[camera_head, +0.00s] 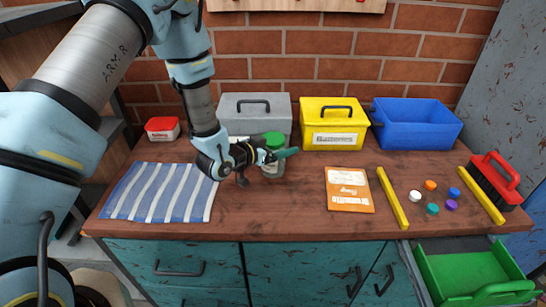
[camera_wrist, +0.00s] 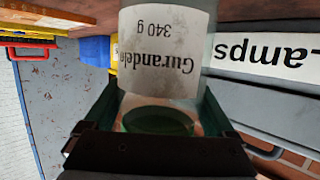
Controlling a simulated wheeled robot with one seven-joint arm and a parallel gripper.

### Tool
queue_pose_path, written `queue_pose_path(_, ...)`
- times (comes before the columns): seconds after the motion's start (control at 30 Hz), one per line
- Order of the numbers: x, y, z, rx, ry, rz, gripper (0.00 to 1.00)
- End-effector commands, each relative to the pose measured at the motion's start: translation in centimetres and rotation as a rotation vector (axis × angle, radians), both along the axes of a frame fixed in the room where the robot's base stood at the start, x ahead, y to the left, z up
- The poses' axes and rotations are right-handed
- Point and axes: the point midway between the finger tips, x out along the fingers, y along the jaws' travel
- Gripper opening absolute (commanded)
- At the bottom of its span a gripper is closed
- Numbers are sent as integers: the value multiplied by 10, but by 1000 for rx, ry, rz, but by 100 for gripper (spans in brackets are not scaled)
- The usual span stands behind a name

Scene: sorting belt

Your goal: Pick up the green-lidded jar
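The green-lidded jar (camera_head: 272,168) is clear with a pale label and looks upright on the wooden counter in front of the grey box; my gripper hides part of it. My gripper (camera_head: 285,154) is at the jar's upper part, just below the green lid, with a finger across its front. In the wrist view the picture is upside down. The jar (camera_wrist: 160,50), labelled "340 g", is between the two fingers of my gripper (camera_wrist: 160,108), and its green lid (camera_wrist: 158,122) shows at the bottom. The fingers are very close to the glass; whether they press on it cannot be told.
Behind the jar stand a grey box (camera_head: 229,108), a yellow box (camera_head: 322,125) and a blue bin (camera_head: 417,125). A striped cloth (camera_head: 160,192) lies left. An orange packet (camera_head: 348,190), yellow bars (camera_head: 392,198), several coloured caps (camera_head: 432,209) and a red brush (camera_head: 497,178) are right.

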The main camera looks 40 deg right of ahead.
Motion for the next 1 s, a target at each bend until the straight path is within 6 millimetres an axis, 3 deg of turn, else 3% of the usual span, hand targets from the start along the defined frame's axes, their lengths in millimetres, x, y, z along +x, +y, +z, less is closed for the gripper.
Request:
queue_pose_path(0.07,0,0,0,0,0,0,74)
queue_pose_path(0.53,0,0,0,0,0,0,21)
queue_pose_path(1.0,1,-1,11,-4,-2,1,20)
